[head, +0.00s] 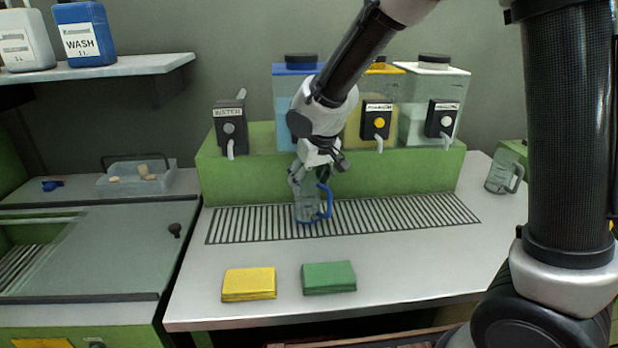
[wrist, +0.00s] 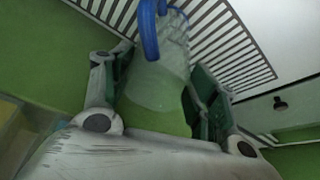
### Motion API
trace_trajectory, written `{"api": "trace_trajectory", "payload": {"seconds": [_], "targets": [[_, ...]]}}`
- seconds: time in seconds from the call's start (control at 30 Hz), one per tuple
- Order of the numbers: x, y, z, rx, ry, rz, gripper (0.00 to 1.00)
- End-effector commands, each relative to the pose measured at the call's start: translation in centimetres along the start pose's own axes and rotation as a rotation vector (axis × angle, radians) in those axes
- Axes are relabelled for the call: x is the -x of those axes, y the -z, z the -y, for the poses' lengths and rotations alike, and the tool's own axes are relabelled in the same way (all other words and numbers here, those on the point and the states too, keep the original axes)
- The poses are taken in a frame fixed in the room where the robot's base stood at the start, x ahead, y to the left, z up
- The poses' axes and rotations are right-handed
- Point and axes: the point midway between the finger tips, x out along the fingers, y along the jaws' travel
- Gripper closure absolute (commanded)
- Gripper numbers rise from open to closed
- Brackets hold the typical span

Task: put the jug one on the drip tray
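A clear jug with a blue handle and blue base (head: 307,208) is upright at the slatted drip tray (head: 420,213), left of its middle. Its base looks to be on or just above the slats; I cannot tell which. My gripper (head: 308,178) is around the jug's upper part from above. In the wrist view the jug (wrist: 158,80) lies between the two green finger pads, which appear to touch its sides, with its blue handle at the top.
Behind the tray, a green ledge (head: 400,174) carries blue, yellow and clear dispensers with taps. A yellow cloth (head: 249,284) and a green cloth (head: 329,277) lie in front. A bin of corks (head: 135,176) stands at left. The counter right of the tray is mostly free.

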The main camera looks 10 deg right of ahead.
Motion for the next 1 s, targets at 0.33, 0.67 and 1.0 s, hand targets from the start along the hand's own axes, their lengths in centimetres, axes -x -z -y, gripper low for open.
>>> {"api": "trace_trajectory", "payload": {"seconds": [0.33,0.67,1.0], "targets": [[0.0,0.0,0.0,0.000,0.000,0.000,0.20],[2.8,0.3,0.1,0.000,0.001,-0.005,0.20],[10.2,0.3,0.0,0.000,0.001,-0.004,0.20]]}}
